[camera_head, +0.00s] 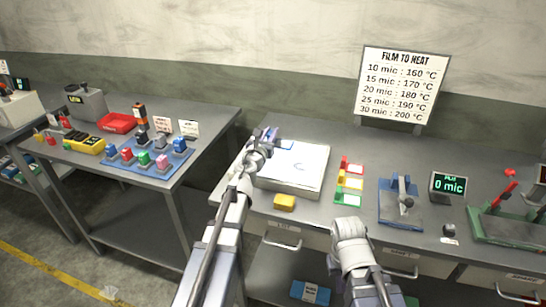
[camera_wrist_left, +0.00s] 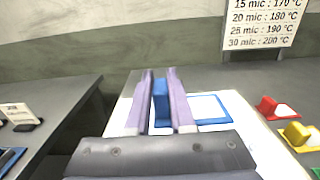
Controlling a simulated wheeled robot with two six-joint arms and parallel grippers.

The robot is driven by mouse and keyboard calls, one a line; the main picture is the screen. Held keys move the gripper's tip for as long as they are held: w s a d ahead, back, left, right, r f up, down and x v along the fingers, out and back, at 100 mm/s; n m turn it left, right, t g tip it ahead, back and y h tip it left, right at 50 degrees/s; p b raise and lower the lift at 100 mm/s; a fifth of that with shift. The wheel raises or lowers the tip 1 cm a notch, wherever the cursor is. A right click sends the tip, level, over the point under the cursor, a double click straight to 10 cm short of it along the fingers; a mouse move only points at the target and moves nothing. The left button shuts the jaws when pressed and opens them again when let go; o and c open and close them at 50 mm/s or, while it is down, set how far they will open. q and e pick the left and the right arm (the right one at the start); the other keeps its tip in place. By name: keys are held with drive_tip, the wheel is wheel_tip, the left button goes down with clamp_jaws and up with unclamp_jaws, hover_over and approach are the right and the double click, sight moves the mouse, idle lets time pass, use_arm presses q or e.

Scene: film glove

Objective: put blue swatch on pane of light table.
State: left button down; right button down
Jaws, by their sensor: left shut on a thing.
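The blue swatch (camera_wrist_left: 205,110) has a blue frame around a pale film and a blue grip block (camera_wrist_left: 160,104). My left gripper (camera_wrist_left: 159,100) is shut on that block, one finger on each side. In the head view my left gripper (camera_head: 268,136) is at the back left of the white light table (camera_head: 262,183), and part of the swatch's frame (camera_head: 286,145) shows beside it. The swatch is over the light table's bright pane (camera_head: 300,172); I cannot tell whether it touches. My right gripper (camera_head: 350,232) is low at the bench front, its fingers hidden.
A yellow block (camera_head: 284,202) sits at the light table's front edge. Red, yellow and green swatches (camera_head: 349,184) stand to its right, then a blue device (camera_head: 400,204) and a display (camera_head: 447,187). A side table (camera_head: 190,120) with a rack of coloured items stands left, across a gap.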

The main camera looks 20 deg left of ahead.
use_arm(q)
drive_tip(key=shift+f+b, duration=3.25)
drive_tip(key=shift+f, duration=0.6)
